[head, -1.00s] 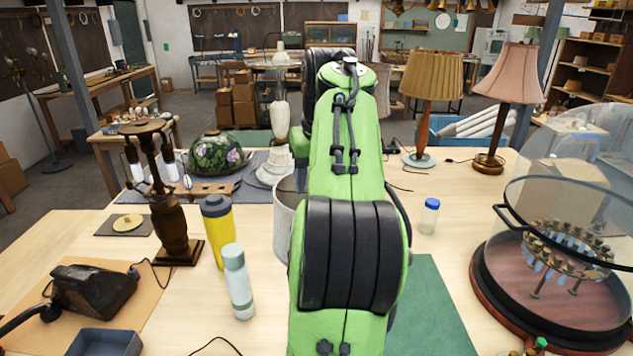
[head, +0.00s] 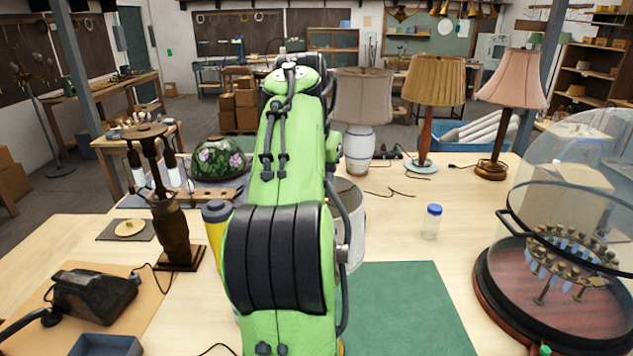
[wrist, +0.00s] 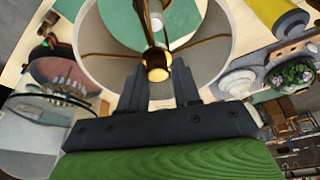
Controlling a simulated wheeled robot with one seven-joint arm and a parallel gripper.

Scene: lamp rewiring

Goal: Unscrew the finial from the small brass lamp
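The small lamp's pale drum shade (head: 350,200) shows in the head view just right of my arm, mostly hidden behind it. In the wrist view I look down into the open shade (wrist: 100,50). A shiny brass piece (wrist: 156,65), which looks like the finial, stands in the middle on a slim stem. My gripper (wrist: 158,72) is open, with its dark fingers apart on either side of the brass piece in the picture. I cannot tell how far above it they are, and no contact shows. The head view hides my gripper behind my arm.
A blue-capped jar (head: 432,222) and a green mat (head: 405,310) lie right of my arm. A glass dome (head: 570,200) stands far right. A yellow bottle (head: 214,235) and a dark wooden lamp base (head: 172,225) stand left. Shaded lamps (head: 432,85) line the back.

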